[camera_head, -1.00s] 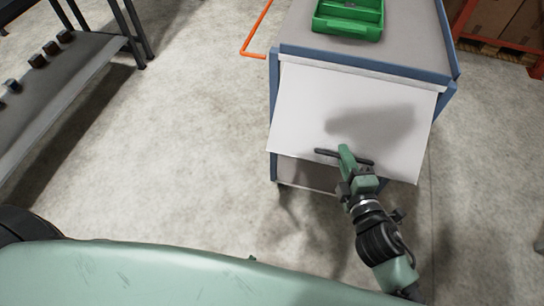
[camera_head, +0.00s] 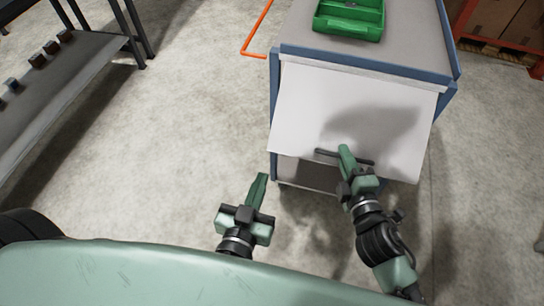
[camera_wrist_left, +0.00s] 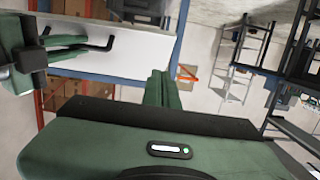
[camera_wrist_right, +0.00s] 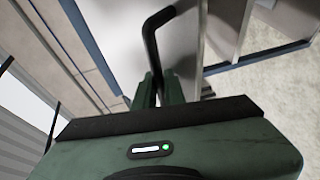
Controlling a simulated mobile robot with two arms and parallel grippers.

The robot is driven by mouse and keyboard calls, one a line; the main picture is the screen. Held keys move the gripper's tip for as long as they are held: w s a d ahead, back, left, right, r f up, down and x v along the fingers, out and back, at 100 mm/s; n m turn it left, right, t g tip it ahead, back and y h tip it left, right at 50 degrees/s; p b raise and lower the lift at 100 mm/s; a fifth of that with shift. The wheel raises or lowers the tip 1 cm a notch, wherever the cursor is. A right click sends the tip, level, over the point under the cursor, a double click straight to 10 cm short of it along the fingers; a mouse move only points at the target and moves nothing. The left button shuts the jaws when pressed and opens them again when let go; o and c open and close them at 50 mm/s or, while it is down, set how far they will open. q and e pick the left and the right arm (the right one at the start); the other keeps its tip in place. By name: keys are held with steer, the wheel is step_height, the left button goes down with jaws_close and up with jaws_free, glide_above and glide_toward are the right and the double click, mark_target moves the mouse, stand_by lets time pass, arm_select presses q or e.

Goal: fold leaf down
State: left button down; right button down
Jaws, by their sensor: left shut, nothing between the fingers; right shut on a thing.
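The white leaf (camera_head: 325,110) hangs from the front edge of the cart (camera_head: 410,38), tilted outward at its lower edge. A dark bar handle (camera_head: 328,153) sits near its lower edge. My right gripper (camera_head: 345,153) is shut on the handle, which also shows in the right wrist view (camera_wrist_right: 150,40). My left gripper (camera_head: 258,188) is shut and empty, apart from the leaf, below and left of its lower edge. The left wrist view shows the leaf (camera_wrist_left: 130,48) and its handle at the upper left.
A green tray (camera_head: 348,20) stands on the cart top. An orange rail (camera_head: 258,30) sticks out at the cart's left. A grey bench (camera_head: 62,90) with several small dark blocks stands at far left. Boxes on an orange rack (camera_head: 500,25) are upper right. Floor between is clear.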

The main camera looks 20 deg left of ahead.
arm_select(q)
glide_toward(276, 150)
steer(key=w+r, duration=0.3)
arm_select(e)
steer(key=shift+f, duration=0.15)
arm_select(q)
steer(key=shift+w+f, duration=1.55)
steer(key=shift+w, duration=0.05)
steer(key=shift+w+f, duration=0.3)
steer(key=shift+f, duration=0.2)
steer(key=shift+a+f, duration=0.2)
steer(key=shift+f, duration=0.1)
arm_select(e)
steer(key=shift+a+r, duration=0.15)
steer(key=shift+r, duration=0.1)
arm_select(q)
steer(key=shift+w, duration=0.1)
